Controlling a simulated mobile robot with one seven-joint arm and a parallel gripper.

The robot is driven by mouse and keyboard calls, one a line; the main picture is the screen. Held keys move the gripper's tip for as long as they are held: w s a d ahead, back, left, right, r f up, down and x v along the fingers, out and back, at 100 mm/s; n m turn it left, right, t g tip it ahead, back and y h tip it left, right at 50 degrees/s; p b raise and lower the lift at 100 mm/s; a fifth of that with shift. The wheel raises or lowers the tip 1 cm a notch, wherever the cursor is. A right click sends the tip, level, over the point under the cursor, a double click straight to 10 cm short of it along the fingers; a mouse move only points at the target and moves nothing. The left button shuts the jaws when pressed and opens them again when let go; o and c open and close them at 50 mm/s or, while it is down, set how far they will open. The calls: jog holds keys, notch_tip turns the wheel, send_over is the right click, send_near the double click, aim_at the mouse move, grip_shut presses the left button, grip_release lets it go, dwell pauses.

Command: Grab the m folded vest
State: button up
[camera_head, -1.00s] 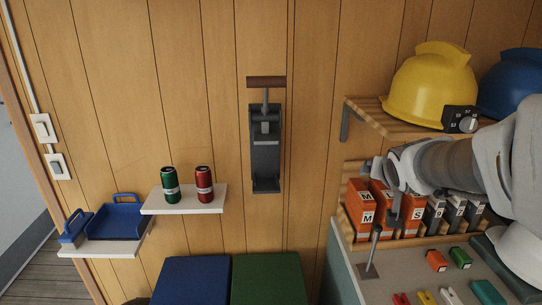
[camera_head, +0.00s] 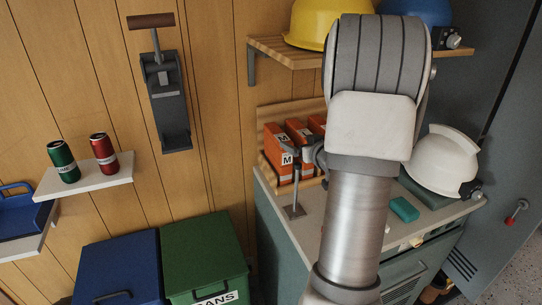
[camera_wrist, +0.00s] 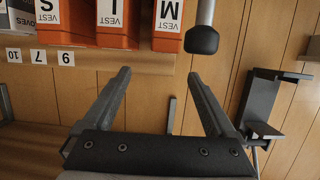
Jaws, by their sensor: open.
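The M folded vest is an orange pack with a white M label (camera_head: 284,150), at the left end of the rack on the bench. In the wrist view the M vest (camera_wrist: 168,22) appears inverted at the top, right of an orange vest pack (camera_wrist: 116,22) and the S vest pack (camera_wrist: 55,20). My gripper (camera_wrist: 158,78) is open and empty, its fingertips apart from the M vest and below it in the wrist view. In the head view my arm hides most of my gripper and the rest of the rack.
A post on a base plate (camera_head: 294,210) stands on the bench before the vests; a dark-knobbed rod (camera_wrist: 202,38) is close right of the M vest in the wrist view. A shelf (camera_head: 290,50) with helmets hangs above. A white helmet (camera_head: 440,162) sits right.

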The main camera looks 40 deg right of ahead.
aim_at(280, 135)
jog(key=x, duration=0.9)
jog(key=shift+w+d, duration=0.1)
jog(key=shift+w, duration=0.1)
jog(key=shift+a+p+x, duration=0.1)
jog(key=shift+p+x, duration=0.1)
jog(key=shift+x, duration=1.1)
jog(key=shift+a+p+x, duration=0.15)
jog(key=shift+x, duration=1.15)
grip_shut()
